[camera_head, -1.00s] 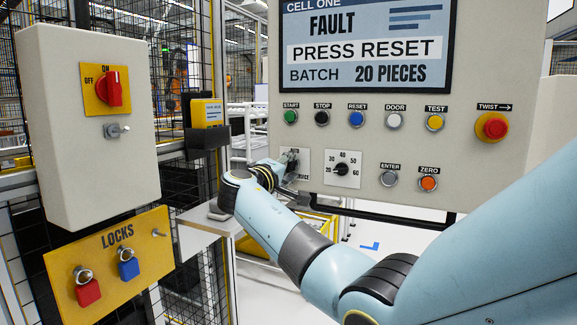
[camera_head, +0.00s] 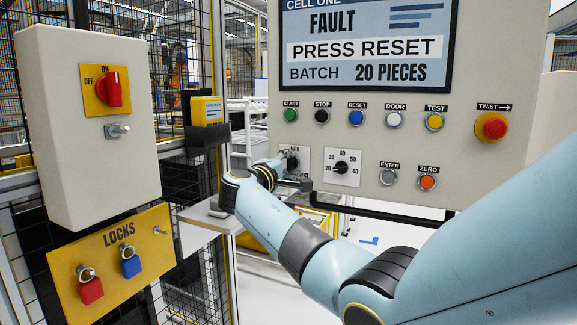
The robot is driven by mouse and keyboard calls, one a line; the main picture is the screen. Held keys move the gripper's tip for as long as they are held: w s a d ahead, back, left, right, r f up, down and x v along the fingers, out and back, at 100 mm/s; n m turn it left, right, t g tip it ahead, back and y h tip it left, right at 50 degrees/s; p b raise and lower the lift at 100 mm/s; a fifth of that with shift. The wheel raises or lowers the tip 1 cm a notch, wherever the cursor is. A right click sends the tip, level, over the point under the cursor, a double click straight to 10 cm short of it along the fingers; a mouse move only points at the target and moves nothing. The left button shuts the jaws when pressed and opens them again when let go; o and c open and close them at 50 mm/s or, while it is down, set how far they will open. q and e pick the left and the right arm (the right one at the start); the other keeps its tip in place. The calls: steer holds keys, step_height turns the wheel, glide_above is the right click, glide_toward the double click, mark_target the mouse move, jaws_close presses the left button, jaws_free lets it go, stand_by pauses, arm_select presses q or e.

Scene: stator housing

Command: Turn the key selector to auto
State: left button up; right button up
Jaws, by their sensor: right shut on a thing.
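The key selector (camera_head: 303,157) is a small white plate on the pale control panel, left of the dial numbered 20 to 60. The top of its AUTO label shows; its lower label is covered. My right arm crosses from the right edge, and my right gripper (camera_head: 296,181) is at this plate, in front of its lower part. It is shut on the selector's key, which is mostly hidden behind the gripper and wrist, so I cannot tell which position the key points to. My left gripper is not in view.
The numbered dial (camera_head: 342,167) is close to the right of my gripper. A row of buttons and a red twist stop (camera_head: 491,126) sit on the panel. The screen (camera_head: 366,45) reads FAULT, PRESS RESET. A switch box (camera_head: 85,130) and yellow locks board (camera_head: 110,262) stand left.

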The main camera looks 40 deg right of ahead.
steer(key=o, duration=1.1)
steer(key=shift+o, duration=0.2)
steer(key=shift+a, duration=0.1)
steer(key=v, duration=1.2)
steer(key=shift+f, duration=0.1)
